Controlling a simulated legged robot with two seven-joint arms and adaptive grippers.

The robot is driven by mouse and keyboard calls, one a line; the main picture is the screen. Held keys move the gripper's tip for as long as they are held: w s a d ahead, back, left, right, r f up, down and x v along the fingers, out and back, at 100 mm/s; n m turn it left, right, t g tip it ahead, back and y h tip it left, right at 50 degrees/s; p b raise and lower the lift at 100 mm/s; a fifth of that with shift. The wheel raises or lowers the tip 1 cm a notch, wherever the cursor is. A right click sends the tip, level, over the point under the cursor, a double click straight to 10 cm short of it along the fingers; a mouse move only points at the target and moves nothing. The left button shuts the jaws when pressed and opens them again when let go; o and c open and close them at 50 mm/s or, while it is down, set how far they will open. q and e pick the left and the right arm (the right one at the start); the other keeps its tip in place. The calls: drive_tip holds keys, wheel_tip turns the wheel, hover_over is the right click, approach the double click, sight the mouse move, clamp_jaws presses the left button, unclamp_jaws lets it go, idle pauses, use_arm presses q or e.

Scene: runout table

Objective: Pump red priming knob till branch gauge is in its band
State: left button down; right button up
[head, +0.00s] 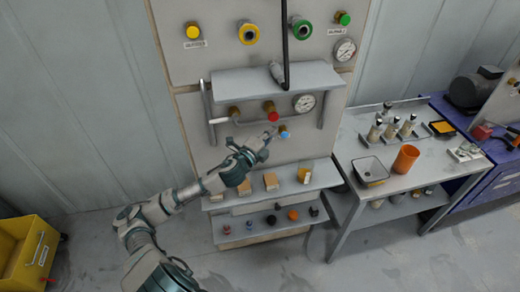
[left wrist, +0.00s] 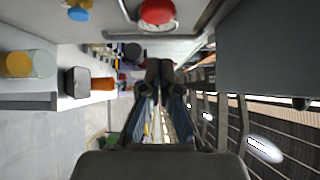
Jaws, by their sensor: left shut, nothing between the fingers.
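The red knob (head: 272,116) sits on a brass fitting on the upright panel, under a grey shelf. It shows large at the top of the left wrist view (left wrist: 157,12). A white dial gauge (head: 304,103) is to its right, and a second gauge (head: 345,50) is higher up at right. I cannot tell which is the branch gauge, and the needles are too small to read. My left gripper (head: 266,141) is shut and empty, just below the red knob and apart from it. Its closed fingers show in the left wrist view (left wrist: 160,72). My right gripper is out of view.
A blue knob (head: 283,133) is close beside my left gripper. The grey shelf (head: 250,82) overhangs the red knob, with a rail at its left. A lower shelf (head: 225,204) holds small blocks. A side table (head: 350,150) with an orange cup (head: 405,158) stands at right.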

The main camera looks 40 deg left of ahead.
use_arm(q)
drive_tip(key=s+a+f+b, duration=0.1)
drive_tip(key=s+a+b, duration=0.15)
drive_tip(key=s, duration=0.45)
drive_tip(key=shift+n+g+y, duration=0.3)
drive_tip(key=shift+n+y, duration=0.4)
drive_tip(key=shift+n, duration=0.2)
drive_tip(key=shift+s+d+r+b, duration=0.2)
drive_tip(key=shift+d+b, duration=0.6)
drive_tip(key=shift+b, duration=1.3)
drive_tip(key=shift+s+d+r+b, duration=0.1)
drive_tip(key=shift+d+r+b, duration=0.2)
drive_tip(key=shift+d+b, duration=1.2)
drive_tip(key=shift+s+d+r+b, duration=0.15)
drive_tip(key=shift+r+b, duration=0.1)
drive_tip(key=shift+b, duration=2.45)
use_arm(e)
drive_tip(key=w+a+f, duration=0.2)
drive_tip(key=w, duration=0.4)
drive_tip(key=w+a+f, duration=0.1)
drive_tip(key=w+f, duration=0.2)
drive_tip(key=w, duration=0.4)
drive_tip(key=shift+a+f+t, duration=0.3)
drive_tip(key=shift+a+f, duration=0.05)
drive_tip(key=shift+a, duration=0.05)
